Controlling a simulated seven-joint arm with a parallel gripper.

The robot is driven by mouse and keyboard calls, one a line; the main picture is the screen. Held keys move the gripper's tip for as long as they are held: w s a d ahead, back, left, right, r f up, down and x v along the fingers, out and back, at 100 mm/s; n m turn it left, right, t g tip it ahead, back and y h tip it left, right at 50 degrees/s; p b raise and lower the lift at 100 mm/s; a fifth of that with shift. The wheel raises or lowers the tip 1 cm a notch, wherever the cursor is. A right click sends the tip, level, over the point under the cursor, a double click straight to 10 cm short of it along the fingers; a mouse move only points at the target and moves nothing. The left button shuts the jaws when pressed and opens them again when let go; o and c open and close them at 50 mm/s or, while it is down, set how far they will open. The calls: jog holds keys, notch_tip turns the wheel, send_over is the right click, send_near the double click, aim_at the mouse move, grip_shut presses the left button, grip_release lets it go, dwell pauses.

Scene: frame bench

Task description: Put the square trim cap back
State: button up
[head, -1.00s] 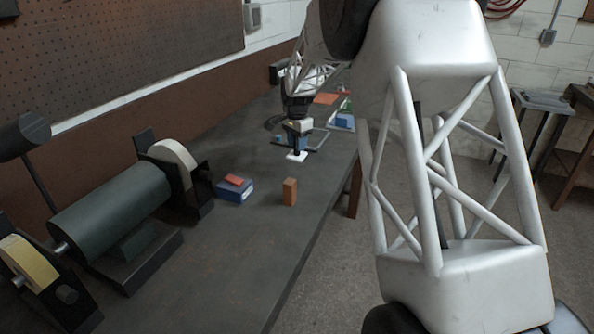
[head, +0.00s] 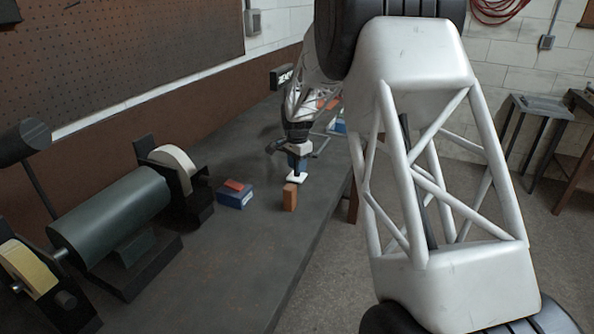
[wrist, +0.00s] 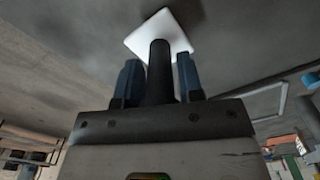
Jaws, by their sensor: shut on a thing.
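My gripper (head: 297,164) is shut on the black stem of the white square trim cap (head: 297,177). In the wrist view the cap (wrist: 160,34) shows its white plate beyond the fingertips, with the dark stem (wrist: 160,72) between the two blue fingers. The cap is held above the bench, close behind and just above an upright orange-brown block (head: 290,197). From the head view I cannot tell whether the cap touches the block. The block's top is partly hard to see.
A blue box (head: 235,197) with a red piece (head: 234,185) on it stands left of the block. A bench grinder (head: 112,214) fills the left of the bench (head: 225,265). The bench front is clear. Several items at the back are partly hidden by my arm.

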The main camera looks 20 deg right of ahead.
jog(key=shift+f, duration=1.15)
jog(key=shift+f, duration=0.1)
jog(key=o, duration=1)
jog(key=shift+c, duration=0.2)
notch_tip(320, 180, up, 12)
jog(key=shift+f, duration=0.1)
jog(key=shift+r, duration=0.25)
